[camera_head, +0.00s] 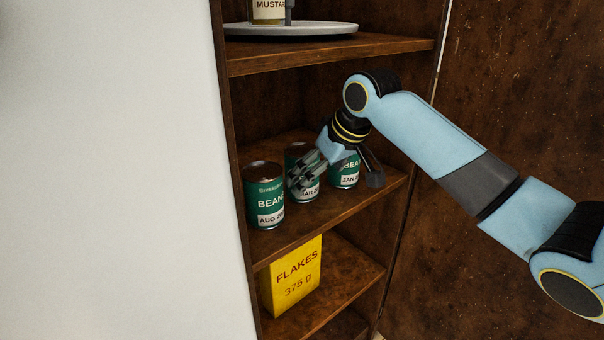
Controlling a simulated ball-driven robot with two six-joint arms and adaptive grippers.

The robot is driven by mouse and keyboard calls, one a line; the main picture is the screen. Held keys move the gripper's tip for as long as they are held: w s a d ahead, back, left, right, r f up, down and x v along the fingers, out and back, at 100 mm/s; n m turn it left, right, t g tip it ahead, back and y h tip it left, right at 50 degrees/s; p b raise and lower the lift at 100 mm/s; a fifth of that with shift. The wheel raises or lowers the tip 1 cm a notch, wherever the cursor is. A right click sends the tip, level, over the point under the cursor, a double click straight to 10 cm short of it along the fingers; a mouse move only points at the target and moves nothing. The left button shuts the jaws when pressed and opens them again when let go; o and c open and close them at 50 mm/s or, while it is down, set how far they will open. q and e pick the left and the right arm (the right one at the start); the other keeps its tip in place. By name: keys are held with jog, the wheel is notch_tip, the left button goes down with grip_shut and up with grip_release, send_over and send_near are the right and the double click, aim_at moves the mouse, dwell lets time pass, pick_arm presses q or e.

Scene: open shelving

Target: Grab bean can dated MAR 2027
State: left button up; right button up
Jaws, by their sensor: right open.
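Three green bean cans stand upright in a row on the middle shelf. The left can (264,197) has a label reading AUG and part of a year. The middle can (309,190) has a label on which "AR 20" shows; the rest is covered by my gripper. The right can (346,172) has a label reading JAN and is partly covered too. My right gripper (336,182) is open, in front of the middle and right cans, with one finger across the middle can and the other to the right of the right can. I cannot tell whether it touches a can. My left gripper is not in view.
The wooden shelf board (300,235) carries the cans. A shelf above (330,52) holds a grey round tray (320,29) with a mustard jar (268,10). A yellow flakes box (292,277) stands on the shelf below. A white panel (110,170) closes off the left side.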

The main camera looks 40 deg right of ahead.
jog(key=w, duration=0.5)
jog(key=shift+a+f+b, duration=0.25)
jog(key=shift+b, duration=0.1)
jog(key=shift+w+f, duration=0.1)
jog(key=shift+f, duration=0.2)
jog(key=c, duration=1.6)
